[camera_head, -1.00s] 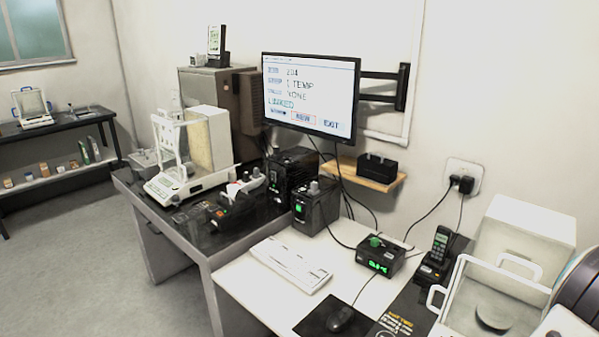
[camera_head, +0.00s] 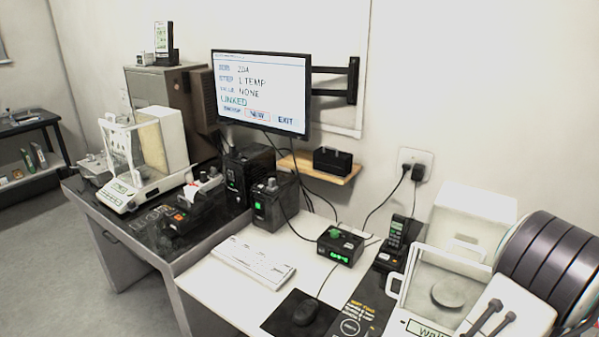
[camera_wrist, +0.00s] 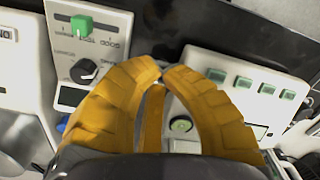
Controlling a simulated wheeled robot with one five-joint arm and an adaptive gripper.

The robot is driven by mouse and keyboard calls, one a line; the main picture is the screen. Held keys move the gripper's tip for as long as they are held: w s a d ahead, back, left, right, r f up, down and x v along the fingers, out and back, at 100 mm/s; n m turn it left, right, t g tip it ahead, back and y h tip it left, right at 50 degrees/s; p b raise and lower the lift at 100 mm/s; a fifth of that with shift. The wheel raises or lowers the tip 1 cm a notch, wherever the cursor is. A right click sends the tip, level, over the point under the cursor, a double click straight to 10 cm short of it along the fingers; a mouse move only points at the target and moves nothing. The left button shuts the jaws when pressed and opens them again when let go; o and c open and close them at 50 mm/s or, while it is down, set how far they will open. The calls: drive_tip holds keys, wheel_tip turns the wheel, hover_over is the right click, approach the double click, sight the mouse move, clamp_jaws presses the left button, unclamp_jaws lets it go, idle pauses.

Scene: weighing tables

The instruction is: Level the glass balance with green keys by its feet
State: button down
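In the wrist view, a white panel with a row of green keys (camera_wrist: 245,82) is at the right, partly behind my gripper (camera_wrist: 162,70). Its yellow fingers meet at the tips, with nothing seen held between them. In the head view, a glass balance (camera_head: 128,190) stands on the dark table at left. Another glass-walled balance (camera_head: 421,283) with a green display is at the lower right, cut by the frame. I cannot tell which one bears the keys. My gripper's tips are not in the head view.
A white panel (camera_wrist: 97,22) with a green slider and dark knob lies left in the wrist view. The head view shows a monitor (camera_head: 262,92), keyboard (camera_head: 252,262), mouse (camera_head: 305,312), black box with green knob (camera_head: 341,246) and handset (camera_head: 396,236). Free floor is at left.

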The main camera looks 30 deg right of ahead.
drive_tip(key=shift+r+p, duration=0.3)
drive_tip(key=shift+r, duration=0.65)
drive_tip(key=shift+d, duration=0.1)
drive_tip(key=f+b, duration=0.1)
drive_tip(key=f, duration=0.2)
drive_tip(key=f+b, duration=0.2)
drive_tip(key=f, duration=0.1)
drive_tip(key=shift+w+d, duration=0.1)
drive_tip(key=shift+d, duration=0.1)
drive_tip(key=shift+f, duration=0.1)
drive_tip(key=shift+a, duration=0.1)
drive_tip(key=shift+w+f, duration=0.1)
drive_tip(key=shift+w, duration=0.1)
idle(0.9)
drive_tip(key=shift+d+b, duration=0.2)
drive_tip(key=shift+b, duration=0.5)
